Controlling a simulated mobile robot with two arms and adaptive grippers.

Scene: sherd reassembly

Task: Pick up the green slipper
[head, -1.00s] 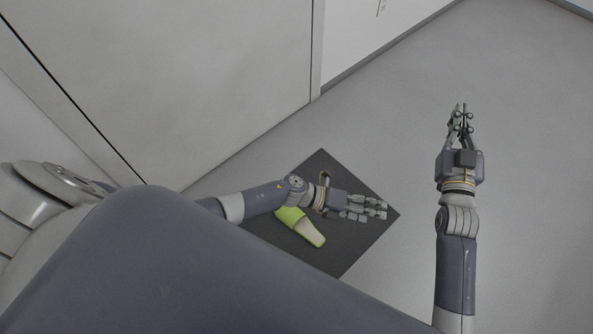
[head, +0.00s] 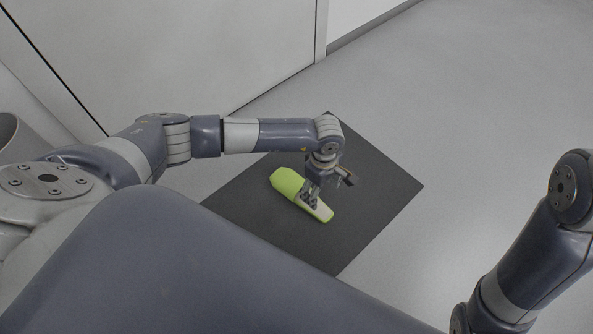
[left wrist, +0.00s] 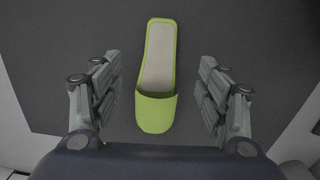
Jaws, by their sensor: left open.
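The green slipper (head: 287,182) lies on a dark mat, its closed toe to the upper left and its pale insole to the lower right. My left gripper (head: 310,198) points down over the slipper's insole and hides part of it. In the left wrist view, the slipper (left wrist: 156,112) lies between the two spread fingers of the left gripper (left wrist: 158,95), with a gap on each side. The left gripper is open and empty. My right arm shows at the right edge of the head view, but its gripper is out of the picture.
The dark mat (head: 375,195) lies on a grey floor (head: 480,110). A pale wall or door panel (head: 200,50) stands behind the mat at the upper left. The mat around the slipper is clear.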

